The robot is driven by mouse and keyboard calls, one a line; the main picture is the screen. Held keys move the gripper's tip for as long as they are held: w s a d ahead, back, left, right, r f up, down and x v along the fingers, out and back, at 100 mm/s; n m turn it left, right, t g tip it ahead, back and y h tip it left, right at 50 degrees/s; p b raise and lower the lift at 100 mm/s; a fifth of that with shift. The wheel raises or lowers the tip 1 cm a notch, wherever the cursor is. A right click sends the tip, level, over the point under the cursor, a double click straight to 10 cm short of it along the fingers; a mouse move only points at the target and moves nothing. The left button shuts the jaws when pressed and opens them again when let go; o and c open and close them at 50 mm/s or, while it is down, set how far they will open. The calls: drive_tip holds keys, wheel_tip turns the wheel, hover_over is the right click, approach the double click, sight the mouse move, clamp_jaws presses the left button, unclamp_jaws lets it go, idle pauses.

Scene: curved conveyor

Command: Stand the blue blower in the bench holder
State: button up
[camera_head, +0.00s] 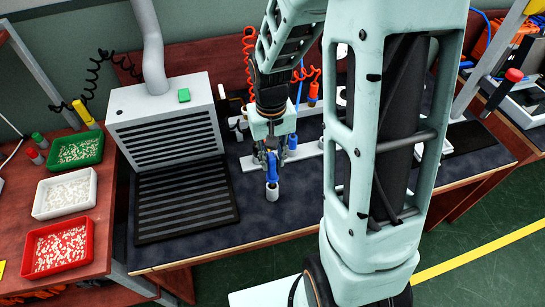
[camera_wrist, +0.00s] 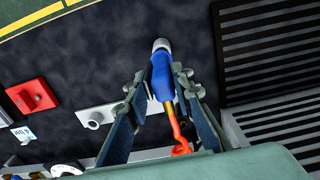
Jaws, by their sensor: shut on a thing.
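The blue blower (camera_wrist: 161,78) is held between the two fingers of my gripper (camera_wrist: 155,100) in the wrist view. Its pale grey end (camera_wrist: 161,45) points away from my palm, and an orange coiled hose (camera_wrist: 179,138) runs from its other end. In the head view the blower (camera_head: 272,168) hangs roughly upright below my gripper (camera_head: 270,150), over the front of the bench, pale end down. A pale plate with a short round socket (camera_wrist: 95,118), which looks like the bench holder, lies beside my gripper in the wrist view. The socket looks empty.
A white fume box (camera_head: 165,120) and black slatted grille (camera_head: 185,195) stand left of my gripper. A small blue item (camera_head: 292,142) stands close by on the right. A red block (camera_wrist: 32,95) shows in the wrist view. The dark bench front is mostly clear.

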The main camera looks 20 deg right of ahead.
drive_tip(key=shift+f+b, duration=1.5)
drive_tip(key=shift+f, duration=0.45)
drive_tip(key=o, duration=1)
wheel_tip(320, 180, up, 12)
drive_tip(key=shift+a+r, duration=0.1)
